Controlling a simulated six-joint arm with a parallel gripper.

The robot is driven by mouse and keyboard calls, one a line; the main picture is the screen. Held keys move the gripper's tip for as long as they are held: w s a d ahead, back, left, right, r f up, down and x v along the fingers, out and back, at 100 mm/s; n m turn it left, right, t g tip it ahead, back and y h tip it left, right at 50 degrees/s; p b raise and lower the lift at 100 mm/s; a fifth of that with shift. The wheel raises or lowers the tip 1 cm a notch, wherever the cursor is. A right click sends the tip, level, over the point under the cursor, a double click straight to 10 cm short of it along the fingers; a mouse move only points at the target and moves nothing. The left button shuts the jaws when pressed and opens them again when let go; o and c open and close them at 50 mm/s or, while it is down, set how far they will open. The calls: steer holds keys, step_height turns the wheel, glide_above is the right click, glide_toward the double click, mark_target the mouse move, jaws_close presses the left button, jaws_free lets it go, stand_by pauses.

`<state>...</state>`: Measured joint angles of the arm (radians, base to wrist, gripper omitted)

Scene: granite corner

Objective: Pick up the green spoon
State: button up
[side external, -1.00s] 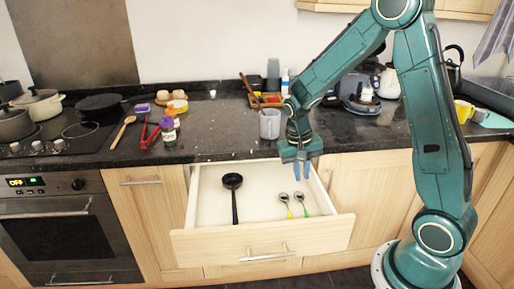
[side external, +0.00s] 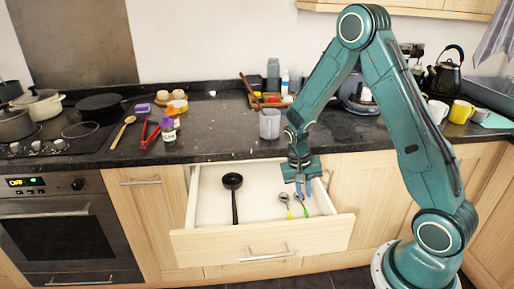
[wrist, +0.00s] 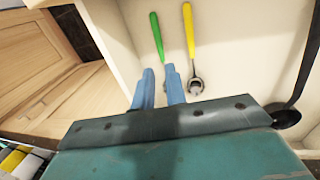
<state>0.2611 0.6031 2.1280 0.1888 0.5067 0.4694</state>
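The green spoon (side external: 304,207) lies in the open drawer, at the right of the yellow spoon (side external: 285,206). In the wrist view the green spoon's handle (wrist: 157,35) points away from my gripper (wrist: 160,72), and its bowl end is hidden behind the fingers. The yellow spoon (wrist: 189,35) lies close beside it, with its bowl near the right finger. My gripper (side external: 303,191) has two blue fingers pointing down over the green spoon's bowl end. The fingers are apart with a gap between them. I cannot tell whether they touch the spoon.
The drawer (side external: 262,245) has raised walls around the spoons. A black ladle (side external: 233,190) lies at its left, with bare drawer floor between. The dark counter (side external: 215,147) overhangs the drawer's back, with a grey mug (side external: 269,124) near its edge.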

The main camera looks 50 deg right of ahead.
mark_target(306, 214)
steer(key=shift+s+d+f, duration=0.15)
steer(key=shift+f, duration=0.8)
steer(key=shift+s+d+f, duration=0.1)
steer(key=shift+f, duration=0.8)
steer(key=shift+s+d+f, duration=0.15)
steer(key=shift+d+f, duration=0.05)
steer(key=shift+f, duration=1.1)
steer(key=shift+s+d+f, duration=0.1)
steer(key=shift+d+f, duration=0.1)
steer(key=shift+f, duration=1.05)
jaws_close()
steer(key=shift+r, duration=0.15)
step_height(306, 214, up, 20)
